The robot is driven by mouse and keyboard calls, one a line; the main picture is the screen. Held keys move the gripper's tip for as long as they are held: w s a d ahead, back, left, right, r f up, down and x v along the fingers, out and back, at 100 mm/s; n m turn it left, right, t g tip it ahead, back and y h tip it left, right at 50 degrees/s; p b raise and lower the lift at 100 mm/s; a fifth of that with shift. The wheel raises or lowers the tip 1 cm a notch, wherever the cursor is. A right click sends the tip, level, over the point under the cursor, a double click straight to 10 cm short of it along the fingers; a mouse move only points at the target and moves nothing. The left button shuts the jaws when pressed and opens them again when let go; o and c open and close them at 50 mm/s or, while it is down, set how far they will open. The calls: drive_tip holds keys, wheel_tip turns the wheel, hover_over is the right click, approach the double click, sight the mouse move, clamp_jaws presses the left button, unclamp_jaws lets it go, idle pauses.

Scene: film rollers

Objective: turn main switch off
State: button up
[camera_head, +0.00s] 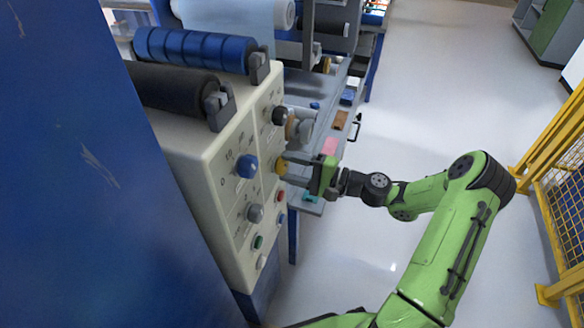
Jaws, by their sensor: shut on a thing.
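The cream control panel (224,178) stands on the left and carries several knobs and buttons. A yellow knob (280,167) is at the panel's right side. My gripper (290,163) reaches it from the right, with its fingers shut on this knob. The fingers partly hide the knob, so its exact turn angle cannot be told. A blue knob (246,166) with a scale beside it is to the left, a black knob (279,115) above, and a grey knob (255,213) lower down. No readable label tells which one is the main switch.
Red (280,195), green (258,242) and white (261,262) buttons sit low on the panel. Blue rollers (195,48) and a dark roller (170,88) lie above it. A grey bench with small items is behind my gripper. A yellow fence (562,170) stands right; the floor between is clear.

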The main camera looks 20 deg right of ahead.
drive_tip(key=shift+f, duration=0.1)
drive_tip(key=o, duration=1.1)
drive_tip(key=shift+c, duration=0.2)
drive_tip(key=p+v, duration=0.2)
drive_tip(key=v, duration=1.4)
drive_tip(key=shift+p, duration=0.4)
